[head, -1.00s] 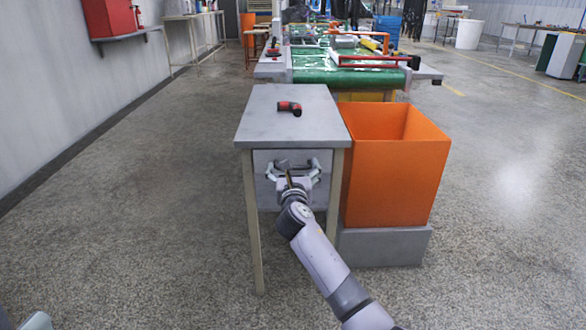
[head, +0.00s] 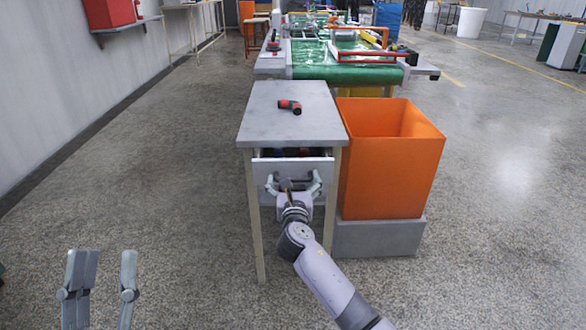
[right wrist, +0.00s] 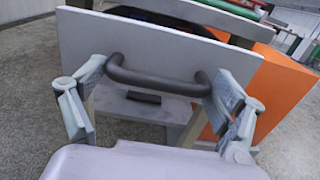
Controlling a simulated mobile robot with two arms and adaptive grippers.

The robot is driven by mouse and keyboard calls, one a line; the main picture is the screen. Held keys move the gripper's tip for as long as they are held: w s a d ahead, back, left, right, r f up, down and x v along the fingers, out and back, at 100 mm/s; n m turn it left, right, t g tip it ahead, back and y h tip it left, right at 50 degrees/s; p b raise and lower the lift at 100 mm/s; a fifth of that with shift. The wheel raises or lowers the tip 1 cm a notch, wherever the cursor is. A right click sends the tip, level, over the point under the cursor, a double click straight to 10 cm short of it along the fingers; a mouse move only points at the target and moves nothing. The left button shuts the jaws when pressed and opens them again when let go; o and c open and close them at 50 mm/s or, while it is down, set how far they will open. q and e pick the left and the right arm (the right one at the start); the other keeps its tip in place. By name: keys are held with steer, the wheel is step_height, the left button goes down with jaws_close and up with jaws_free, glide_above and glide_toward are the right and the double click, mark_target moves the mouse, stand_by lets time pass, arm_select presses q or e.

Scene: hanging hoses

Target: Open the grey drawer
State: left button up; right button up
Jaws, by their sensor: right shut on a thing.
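The grey drawer (head: 300,165) under the small table is partly out. A gap above its front shows dark, red and blue things inside. In the right wrist view its front panel (right wrist: 150,40) carries a dark grey bar handle (right wrist: 158,82). My right gripper (head: 293,182) is shut on this handle, with its fingers at the two ends of the bar, as the right wrist view (right wrist: 162,85) shows. My left gripper (head: 105,260) is open and empty at the lower left, with its fingers pointing up and apart, away from the table.
The grey table (head: 275,125) has a red and black object (head: 290,106) on top. An orange bin (head: 390,170) on a grey block (head: 380,238) stands close to its right. A green conveyor (head: 345,72) is behind. The floor to the left is clear.

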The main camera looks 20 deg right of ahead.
steer(key=p+v, duration=0.2)
steer(key=v, duration=0.1)
steer(key=shift+s+r, duration=0.15)
arm_select(q)
step_height(320, 180, down, 17)
steer(key=w+a+g+y+p, duration=0.2)
steer(key=g+y, duration=0.2)
steer(key=g, duration=0.7)
arm_select(e)
steer(key=v, duration=0.3)
arm_select(q)
steer(key=s+a+f+g+y+p, duration=0.1)
steer(key=s+a+f+g+p, duration=0.1)
steer(key=s+f+g, duration=0.3)
steer(key=s+a+f+n+g+y+p, duration=0.1)
steer(key=s+a+f+g+p, duration=0.2)
steer(key=s, duration=0.7)
steer(key=f+g, duration=0.1)
steer(key=g, duration=0.1)
steer(key=shift+a+f+g+y+p, duration=0.2)
steer(key=shift+f+g+y+p, duration=0.1)
steer(key=shift+f+g+p, duration=0.1)
arm_select(e)
steer(key=v, duration=1.3)
